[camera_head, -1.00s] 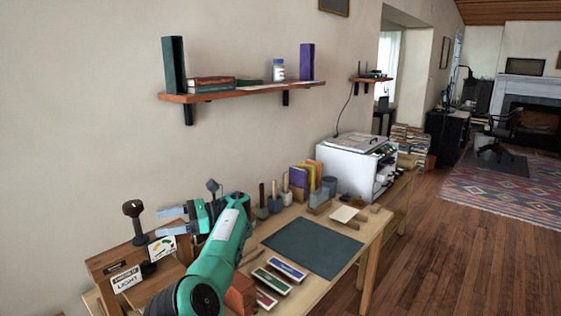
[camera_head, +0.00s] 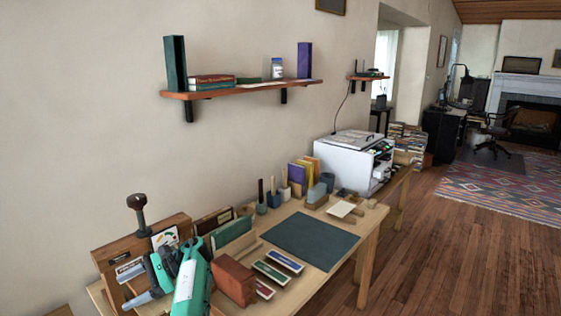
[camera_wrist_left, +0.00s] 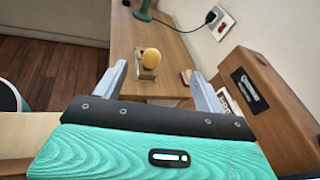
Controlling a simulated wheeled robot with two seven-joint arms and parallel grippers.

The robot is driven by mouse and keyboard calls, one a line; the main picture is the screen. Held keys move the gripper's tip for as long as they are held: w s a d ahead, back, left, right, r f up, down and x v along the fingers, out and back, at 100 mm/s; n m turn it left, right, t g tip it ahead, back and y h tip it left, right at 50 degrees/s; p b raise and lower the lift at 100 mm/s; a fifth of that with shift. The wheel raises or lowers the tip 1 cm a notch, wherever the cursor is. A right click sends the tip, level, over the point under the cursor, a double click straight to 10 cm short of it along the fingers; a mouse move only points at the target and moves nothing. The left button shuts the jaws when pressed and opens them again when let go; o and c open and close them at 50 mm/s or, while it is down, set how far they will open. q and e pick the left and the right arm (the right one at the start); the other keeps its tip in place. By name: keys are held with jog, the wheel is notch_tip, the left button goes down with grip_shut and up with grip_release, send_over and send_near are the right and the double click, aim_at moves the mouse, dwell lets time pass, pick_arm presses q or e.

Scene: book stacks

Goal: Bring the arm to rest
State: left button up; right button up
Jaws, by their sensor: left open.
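My left arm, green with a white panel, comes up from the bottom left of the head view. Its gripper (camera_head: 140,284) is by the front of the wooden cabinet (camera_head: 112,258) at the table's left end, pointing left. In the left wrist view, the gripper (camera_wrist_left: 158,72) has its two grey fingers wide apart with nothing held between them. A yellow rounded object (camera_wrist_left: 151,58) shows beyond the fingers, over a wooden surface. My right gripper is not in view.
The table holds a dark green mat (camera_head: 311,241), a reddish-brown block (camera_head: 234,281) and several flat boxes. A white machine (camera_head: 345,166) stands at the far end. A wall shelf (camera_head: 240,89) holds books and a jar. Open floor lies to the right.

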pick_arm(q)
jog(key=s+a+f+n+t+h, duration=0.2)
jog(key=s+f+n+t, duration=0.1)
jog(key=s+f, duration=0.65)
jog(key=s+a+f+n+t+h, duration=0.2)
jog(key=s+a+f+n+t, duration=0.1)
jog(key=s+f, duration=0.65)
jog(key=s+d+r+t+h, duration=0.2)
jog(key=s+d+h, duration=0.1)
jog(key=s+d, duration=0.4)
jog(key=s+d+r+n+t+h, duration=0.1)
jog(key=s+d+t+h, duration=0.15)
jog(key=s+d, duration=0.4)
jog(key=s+d+r+t+h, duration=0.1)
jog(key=s+d+r+h, duration=0.1)
jog(key=s+d+h, duration=0.4)
notch_tip(320, 180, down, 29)
jog(key=d+g+y+p, duration=0.1)
jog(key=d+y, duration=0.1)
jog(key=s+a+f, duration=0.1)
jog(key=s+f, duration=0.9)
jog(key=s+a+f+g+p, duration=0.1)
jog(key=s+a+f, duration=0.1)
jog(key=s+f, duration=0.8)
jog(key=shift+a, duration=0.25)
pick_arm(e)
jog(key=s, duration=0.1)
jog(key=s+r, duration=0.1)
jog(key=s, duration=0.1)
